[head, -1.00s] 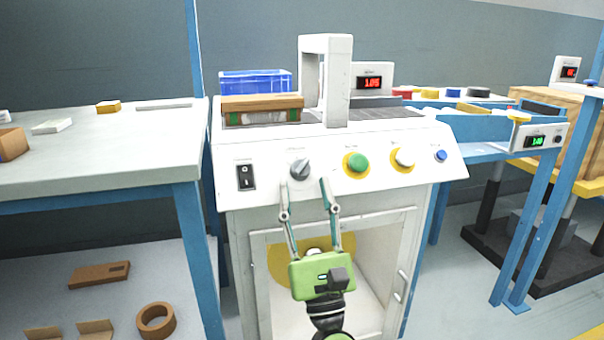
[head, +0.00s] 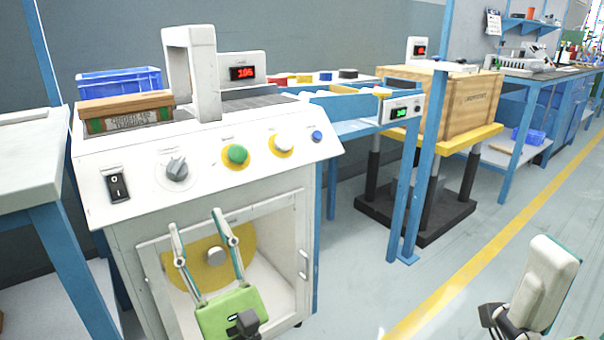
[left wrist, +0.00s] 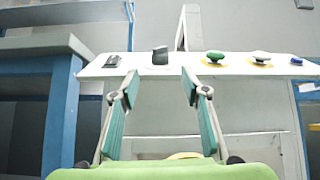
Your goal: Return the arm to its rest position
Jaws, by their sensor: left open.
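My left gripper (head: 198,222) is open and empty in the head view. It is in front of the white machine (head: 130,234), below its control panel and apart from it. In the left wrist view its two fingers (left wrist: 158,80) point toward the panel with a wide gap. The panel carries a black rocker switch (head: 117,186), a grey rotary knob (head: 175,169), a green button (head: 237,155), a white button (head: 281,145) and a small blue button (head: 317,136). Part of my right arm shows at the lower right; its fingertips cannot be made out.
A grey-topped table (head: 28,170) stands at the left. A blue crate (head: 120,80) and a brown box (head: 125,108) sit on the machine. Right of it are a blue-framed conveyor (head: 345,112) and a wooden crate (head: 462,105) on a lift. The floor at lower right is mostly clear.

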